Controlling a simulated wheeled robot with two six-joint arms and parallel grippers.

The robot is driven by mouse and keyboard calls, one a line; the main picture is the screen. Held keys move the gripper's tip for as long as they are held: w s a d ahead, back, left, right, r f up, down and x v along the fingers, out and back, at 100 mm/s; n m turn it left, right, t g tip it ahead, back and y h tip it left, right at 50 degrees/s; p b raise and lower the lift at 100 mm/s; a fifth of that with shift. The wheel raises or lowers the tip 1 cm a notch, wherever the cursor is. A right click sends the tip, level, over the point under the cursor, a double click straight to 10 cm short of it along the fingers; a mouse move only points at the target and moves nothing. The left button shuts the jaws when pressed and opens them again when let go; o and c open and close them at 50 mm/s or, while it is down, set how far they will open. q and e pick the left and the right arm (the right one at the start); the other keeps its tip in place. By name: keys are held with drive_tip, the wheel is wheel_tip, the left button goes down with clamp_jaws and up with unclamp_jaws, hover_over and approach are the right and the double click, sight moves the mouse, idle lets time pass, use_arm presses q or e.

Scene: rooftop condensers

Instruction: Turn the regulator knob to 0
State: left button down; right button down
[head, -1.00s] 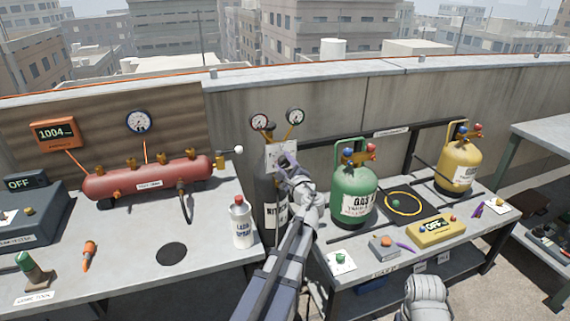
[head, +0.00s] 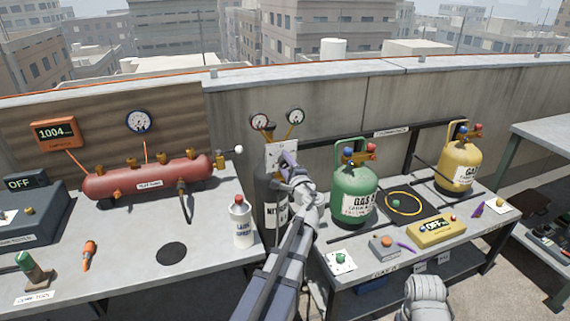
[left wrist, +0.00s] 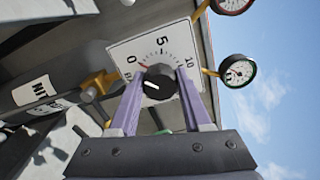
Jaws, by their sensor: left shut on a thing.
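The regulator knob (left wrist: 157,88) is black with a white mark, on a white dial plate (left wrist: 122,50) marked 0, 5 and 10. Its white mark lies on the left side, on the side of the 0; the exact reading is hard to tell. My left gripper (left wrist: 158,92) is shut on the knob, with one purple finger on each side. In the head view my left gripper (head: 287,163) is in front of the plate (head: 276,156), hiding the knob. The plate is above the dark nitrogen cylinder (head: 267,200).
Two gauges (head: 260,121) (head: 295,116) stand above the plate. A red tank (head: 148,180) is further left.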

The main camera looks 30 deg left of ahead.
use_arm(q)
drive_tip(key=shift+c, duration=1.8)
unclamp_jaws()
drive_tip(key=v, duration=0.8)
